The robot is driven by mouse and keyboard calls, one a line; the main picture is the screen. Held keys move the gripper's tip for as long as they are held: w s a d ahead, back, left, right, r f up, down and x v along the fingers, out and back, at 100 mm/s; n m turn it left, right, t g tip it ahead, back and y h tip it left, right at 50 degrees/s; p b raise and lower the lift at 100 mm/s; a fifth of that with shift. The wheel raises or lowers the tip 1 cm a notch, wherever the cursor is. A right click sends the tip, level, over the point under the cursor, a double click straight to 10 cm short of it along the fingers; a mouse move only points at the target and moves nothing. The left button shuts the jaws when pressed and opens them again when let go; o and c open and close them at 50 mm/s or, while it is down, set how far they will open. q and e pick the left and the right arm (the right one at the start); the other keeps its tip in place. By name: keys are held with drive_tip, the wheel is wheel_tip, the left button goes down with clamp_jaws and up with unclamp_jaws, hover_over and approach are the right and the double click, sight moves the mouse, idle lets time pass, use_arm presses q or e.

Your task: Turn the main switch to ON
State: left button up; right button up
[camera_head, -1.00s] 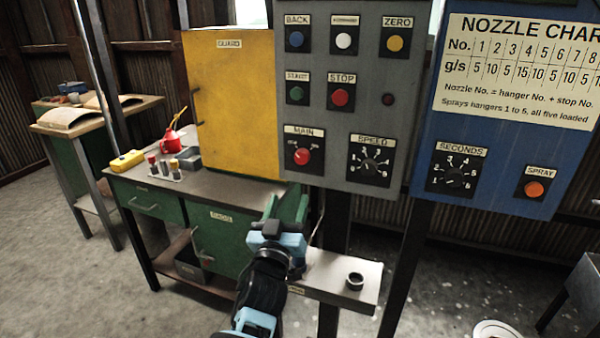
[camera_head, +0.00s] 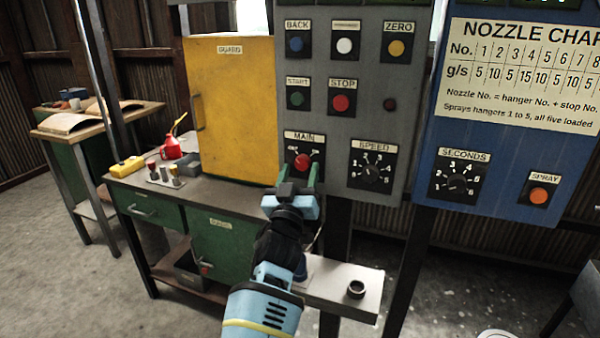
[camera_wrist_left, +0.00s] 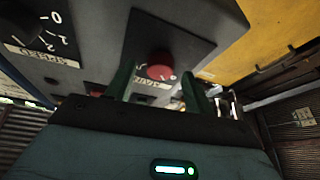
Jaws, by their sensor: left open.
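The main switch (camera_head: 302,161) is a red knob on a black plate labelled MAIN, low on the left of the grey panel. In the left wrist view the red knob (camera_wrist_left: 161,66) shows ahead, between and just beyond the fingers. My left gripper (camera_head: 300,178) is open, with its green fingers pointing up at the knob from below. In the wrist view the fingers (camera_wrist_left: 158,85) stand on either side of the knob; I cannot tell whether they touch it. The knob's exact pointing direction is hard to read. My right gripper is not in view.
The grey panel (camera_head: 345,120) also bears the SPEED dial (camera_head: 370,172), the STOP button (camera_head: 341,103) and other buttons. A yellow guard cabinet (camera_head: 230,105) stands to the left. A small shelf (camera_head: 330,283) with a dark ring (camera_head: 356,289) lies below. The blue panel (camera_head: 500,150) is to the right.

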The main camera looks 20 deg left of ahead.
use_arm(q)
drive_tip(key=shift+w+r, duration=0.15)
drive_tip(key=shift+w, duration=0.25)
drive_tip(key=c, duration=1)
drive_tip(key=shift+o, duration=0.2)
